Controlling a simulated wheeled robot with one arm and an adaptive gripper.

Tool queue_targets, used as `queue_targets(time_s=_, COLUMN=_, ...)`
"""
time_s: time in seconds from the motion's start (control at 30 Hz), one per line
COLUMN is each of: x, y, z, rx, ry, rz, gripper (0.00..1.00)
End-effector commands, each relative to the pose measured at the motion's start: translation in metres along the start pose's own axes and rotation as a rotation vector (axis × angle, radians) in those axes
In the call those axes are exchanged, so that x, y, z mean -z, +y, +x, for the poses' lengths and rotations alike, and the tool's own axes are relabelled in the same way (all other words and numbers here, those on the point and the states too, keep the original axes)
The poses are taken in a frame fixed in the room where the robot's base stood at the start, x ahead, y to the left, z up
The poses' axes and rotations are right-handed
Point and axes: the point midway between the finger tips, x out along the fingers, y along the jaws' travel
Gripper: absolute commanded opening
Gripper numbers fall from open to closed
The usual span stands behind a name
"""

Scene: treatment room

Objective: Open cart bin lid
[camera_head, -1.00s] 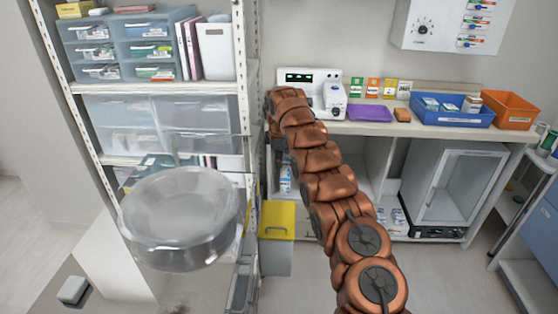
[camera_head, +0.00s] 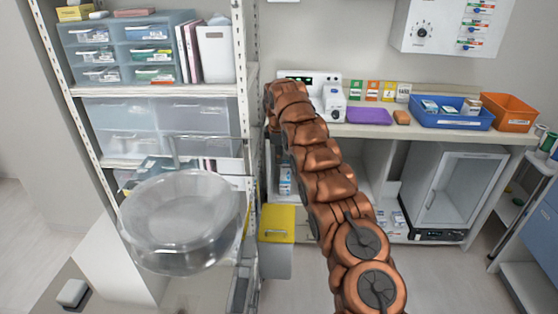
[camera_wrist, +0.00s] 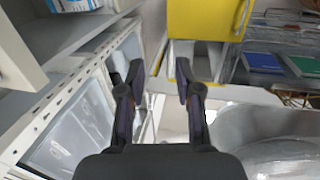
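A bin with a yellow lid (camera_head: 277,222) and a grey body stands on the floor beside the shelving in the head view. Its lid looks closed, with a handle on it. A yellow panel with a handle (camera_wrist: 208,18) shows at the top of the wrist view. A clear round vessel (camera_head: 180,222) is in the left foreground of the head view; a large translucent round shape (camera_wrist: 275,140) fills the lower right of the wrist view. My gripper (camera_wrist: 159,78) is open, its fingers apart with nothing between them. It is hidden in the head view.
A shelf unit with clear drawers (camera_head: 122,128) stands at the left. A counter (camera_head: 400,130) holds a purple tray (camera_head: 368,116), a blue tray (camera_head: 450,120) and an orange bin (camera_head: 508,113). Open floor (camera_head: 430,278) lies in front of the counter.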

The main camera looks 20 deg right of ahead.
Motion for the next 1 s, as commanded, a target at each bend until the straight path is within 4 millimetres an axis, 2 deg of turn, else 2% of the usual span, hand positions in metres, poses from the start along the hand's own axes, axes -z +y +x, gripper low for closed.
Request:
queue_targets(time_s=0.1, x=0.002, y=0.002, z=-0.021, rx=-0.008, ry=0.003, rz=-0.002, gripper=0.34)
queue_targets(time_s=0.33, x=0.001, y=0.001, z=-0.039, rx=-0.003, ry=0.002, rz=-0.001, gripper=0.34)
queue_targets(time_s=1.0, x=0.001, y=0.0, z=-0.041, rx=-0.001, ry=0.001, rz=-0.001, gripper=0.34)
